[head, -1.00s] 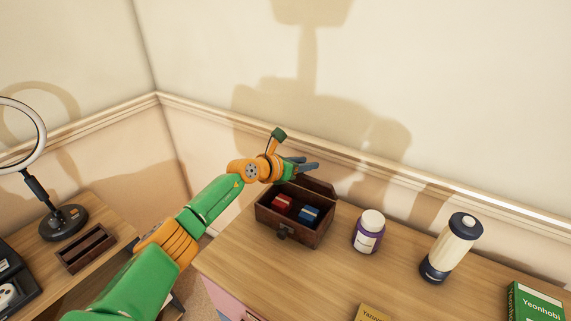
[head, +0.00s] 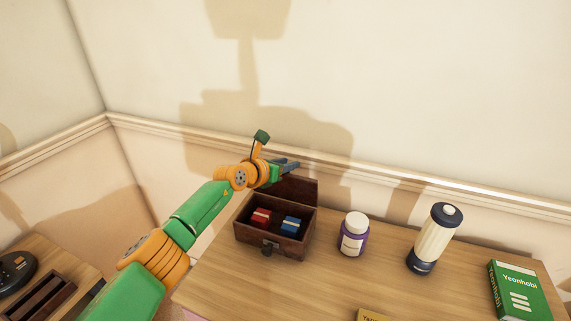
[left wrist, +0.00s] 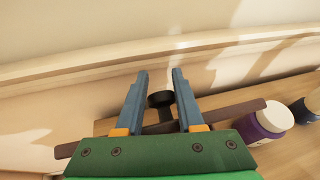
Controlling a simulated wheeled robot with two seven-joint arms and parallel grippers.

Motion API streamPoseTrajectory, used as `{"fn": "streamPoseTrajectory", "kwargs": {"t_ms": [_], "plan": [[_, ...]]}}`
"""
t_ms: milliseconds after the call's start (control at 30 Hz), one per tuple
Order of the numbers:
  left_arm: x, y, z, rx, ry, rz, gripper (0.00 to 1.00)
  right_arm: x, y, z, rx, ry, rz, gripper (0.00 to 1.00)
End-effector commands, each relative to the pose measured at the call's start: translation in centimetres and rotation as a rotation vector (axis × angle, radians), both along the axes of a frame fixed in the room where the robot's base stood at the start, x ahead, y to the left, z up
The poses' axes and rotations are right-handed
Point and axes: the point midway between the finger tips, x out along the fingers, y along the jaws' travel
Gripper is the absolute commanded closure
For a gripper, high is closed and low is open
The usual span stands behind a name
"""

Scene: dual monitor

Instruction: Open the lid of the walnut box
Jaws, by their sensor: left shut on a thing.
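The walnut box (head: 290,248) stands on the wooden desk with its lid (head: 302,190) raised at the back. Inside lie a red item (head: 260,216) and a blue item (head: 291,223). My left gripper (head: 289,164) is at the top of the raised lid, its blue-grey fingers pointing right. In the left wrist view, the lid's edge (left wrist: 243,110) crosses behind the fingers. A dark, round-ended piece (left wrist: 160,99), apparently the lid's clasp, sits between the fingers of the left gripper (left wrist: 160,85), which is shut on the lid. The exact contact is hidden. My right gripper is out of view.
A purple-and-white bottle (head: 354,236) stands right of the box. Further right are a cream-and-navy blender-like container (head: 433,240) and a green box (head: 519,292). The wall (head: 400,100) is close behind the desk.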

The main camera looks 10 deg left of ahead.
Motion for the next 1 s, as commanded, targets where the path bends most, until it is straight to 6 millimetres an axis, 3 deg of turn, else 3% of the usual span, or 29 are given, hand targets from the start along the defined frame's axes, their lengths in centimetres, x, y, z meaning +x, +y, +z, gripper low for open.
{"fn": "streamPoseTrajectory", "kwargs": {"t_ms": [33, 700, 733, 800, 833, 1000], "plan": [[-0.31, 0.03, -1.25, 0.009, 0.027, -0.002, 1.00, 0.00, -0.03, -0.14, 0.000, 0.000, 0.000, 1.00], [-0.31, 0.02, -1.35, 0.010, 0.028, -0.003, 1.00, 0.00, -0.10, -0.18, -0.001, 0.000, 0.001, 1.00], [-0.31, 0.02, -1.35, 0.010, 0.028, -0.003, 0.55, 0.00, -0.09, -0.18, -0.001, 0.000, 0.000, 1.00], [-0.29, 0.02, -1.25, 0.009, 0.026, -0.002, 0.36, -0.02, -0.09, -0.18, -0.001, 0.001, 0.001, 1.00], [-0.28, 0.01, -1.19, 0.009, 0.024, -0.002, 0.31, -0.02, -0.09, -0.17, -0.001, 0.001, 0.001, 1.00], [-0.24, 0.01, -1.01, 0.007, 0.021, -0.003, 0.31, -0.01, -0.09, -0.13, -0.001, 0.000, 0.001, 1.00]]}}
